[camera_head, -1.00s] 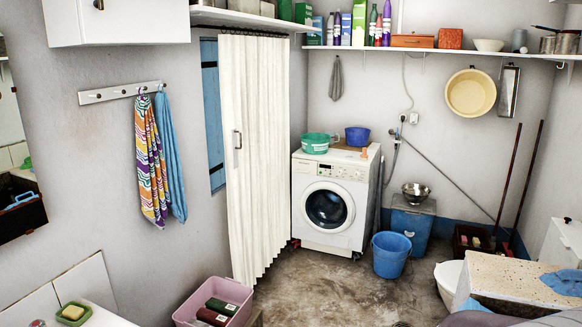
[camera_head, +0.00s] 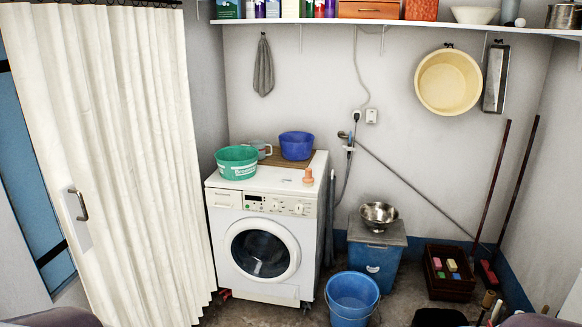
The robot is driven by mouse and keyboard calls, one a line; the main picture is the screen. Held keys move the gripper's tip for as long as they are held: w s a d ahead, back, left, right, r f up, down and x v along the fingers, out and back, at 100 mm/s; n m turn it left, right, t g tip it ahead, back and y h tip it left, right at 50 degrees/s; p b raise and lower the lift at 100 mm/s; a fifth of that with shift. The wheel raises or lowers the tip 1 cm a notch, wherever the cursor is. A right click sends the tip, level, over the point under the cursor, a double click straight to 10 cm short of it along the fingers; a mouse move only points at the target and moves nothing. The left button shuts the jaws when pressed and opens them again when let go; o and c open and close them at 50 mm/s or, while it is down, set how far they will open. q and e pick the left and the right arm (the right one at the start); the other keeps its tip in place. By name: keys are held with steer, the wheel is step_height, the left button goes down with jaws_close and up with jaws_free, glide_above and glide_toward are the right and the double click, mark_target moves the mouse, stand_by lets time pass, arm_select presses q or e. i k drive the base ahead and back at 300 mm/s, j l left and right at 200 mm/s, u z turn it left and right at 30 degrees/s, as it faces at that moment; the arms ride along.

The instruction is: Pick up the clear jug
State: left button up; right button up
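A small greyish see-through vessel, which looks like the clear jug (camera_head: 263,148), stands at the back of the washing machine's top. The green basin (camera_head: 237,163) in front of it hides part of it, and a blue bowl (camera_head: 297,145) is to its right. The white washing machine (camera_head: 265,200) stands against the back wall. Neither of my grippers is in view.
A small orange object (camera_head: 308,176) stands near the machine's front right edge. A blue bucket (camera_head: 352,297) is on the floor at its right, before a blue bin with a metal bowl (camera_head: 378,215). A white curtain (camera_head: 115,150) hangs at left; a shelf (camera_head: 400,24) runs above.

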mark_target(262, 151)
steer(key=i+u, duration=0.1)
steer(key=i, duration=0.35)
steer(key=i+l+u, duration=0.15)
steer(key=i, duration=0.3)
steer(key=i+l+u, duration=0.1)
steer(key=i, duration=0.35)
steer(key=i+l+u, duration=0.15)
steer(key=i, duration=0.25)
steer(key=i+l+u, duration=0.85)
steer(key=i, duration=0.15)
steer(key=i+l+u, duration=0.4)
steer(key=l, duration=0.15)
steer(key=i+l, duration=0.15)
steer(key=l, duration=0.15)
